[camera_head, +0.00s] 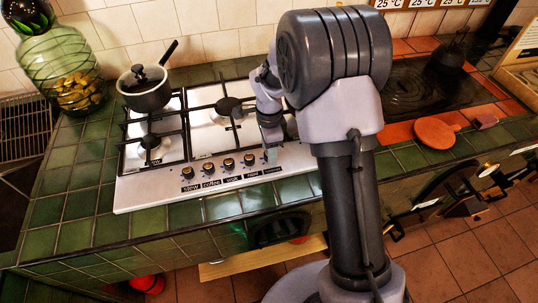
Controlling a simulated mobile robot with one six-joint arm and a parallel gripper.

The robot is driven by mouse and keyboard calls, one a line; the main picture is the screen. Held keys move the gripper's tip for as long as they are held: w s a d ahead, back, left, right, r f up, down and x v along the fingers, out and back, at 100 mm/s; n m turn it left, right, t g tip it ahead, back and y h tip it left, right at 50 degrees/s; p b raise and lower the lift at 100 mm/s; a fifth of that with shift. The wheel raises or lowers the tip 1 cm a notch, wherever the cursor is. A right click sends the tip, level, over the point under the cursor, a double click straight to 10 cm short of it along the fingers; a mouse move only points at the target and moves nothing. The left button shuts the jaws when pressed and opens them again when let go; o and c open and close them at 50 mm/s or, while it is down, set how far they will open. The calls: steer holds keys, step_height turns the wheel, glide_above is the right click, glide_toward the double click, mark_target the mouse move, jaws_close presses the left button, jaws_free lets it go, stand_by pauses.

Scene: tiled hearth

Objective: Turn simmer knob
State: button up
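A white gas hob (150,193) is set in the green tiled counter. Along its front edge runs a row of dark knobs with small black labels; the left ones seem to read stew, coffee and wok. The rightmost label (272,169) is too small to read surely. My gripper (270,150) points down at the right end of the row, just above that label. It covers the spot where a knob would sit there, so I cannot tell whether it touches one. Its fingers are too small and hidden to show whether they are open or shut.
A pot with a dark handle (145,95) stands on the back left burner. A green glass jar (60,65) stands at the left. My arm hides the hob's right side. A dark cooktop (415,90) and an orange round board (435,132) lie to the right.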

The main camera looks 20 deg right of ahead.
steer(key=shift+f, duration=0.35)
steer(key=shift+c, duration=0.2)
jaws_close()
